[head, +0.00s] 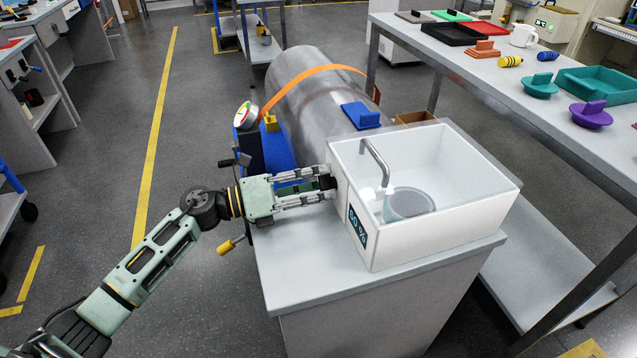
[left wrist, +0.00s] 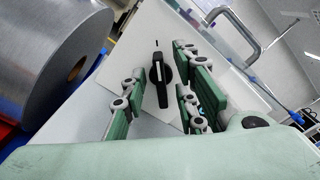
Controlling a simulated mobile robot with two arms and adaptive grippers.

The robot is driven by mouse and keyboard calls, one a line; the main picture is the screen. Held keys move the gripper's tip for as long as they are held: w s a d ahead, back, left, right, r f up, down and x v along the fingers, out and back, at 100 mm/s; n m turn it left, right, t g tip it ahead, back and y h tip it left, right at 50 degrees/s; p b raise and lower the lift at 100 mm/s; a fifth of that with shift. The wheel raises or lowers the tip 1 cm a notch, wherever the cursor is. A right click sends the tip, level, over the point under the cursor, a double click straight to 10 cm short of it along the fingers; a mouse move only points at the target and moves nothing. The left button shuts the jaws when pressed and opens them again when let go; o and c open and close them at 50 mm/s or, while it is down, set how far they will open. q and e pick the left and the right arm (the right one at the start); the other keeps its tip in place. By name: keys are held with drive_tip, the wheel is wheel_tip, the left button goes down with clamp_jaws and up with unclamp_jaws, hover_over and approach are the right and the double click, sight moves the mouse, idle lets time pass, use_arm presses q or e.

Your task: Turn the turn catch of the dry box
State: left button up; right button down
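The dry box (head: 460,215) is a white box with a clear lid, standing on a grey-topped cabinet. A bent metal handle (head: 375,158) is on it, and a display reading about 60 % (head: 357,226) is on its front. Its turn catch (left wrist: 161,82) shows in the left wrist view as a black knob with a white line, on a white face with a small mark above it. My left gripper (head: 330,183) is at the box's left side. In the left wrist view its green fingers (left wrist: 153,98) stand apart on either side of the catch, with visible gaps.
A large metal cylinder (head: 315,95) with an orange strap lies behind the cabinet (head: 300,272). A long bench (head: 500,90) on the right holds trays, a white mug (head: 523,36) and coloured parts.

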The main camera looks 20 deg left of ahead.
use_arm(q)
drive_tip(key=shift+w+d, duration=0.1)
clamp_jaws()
idle(0.5)
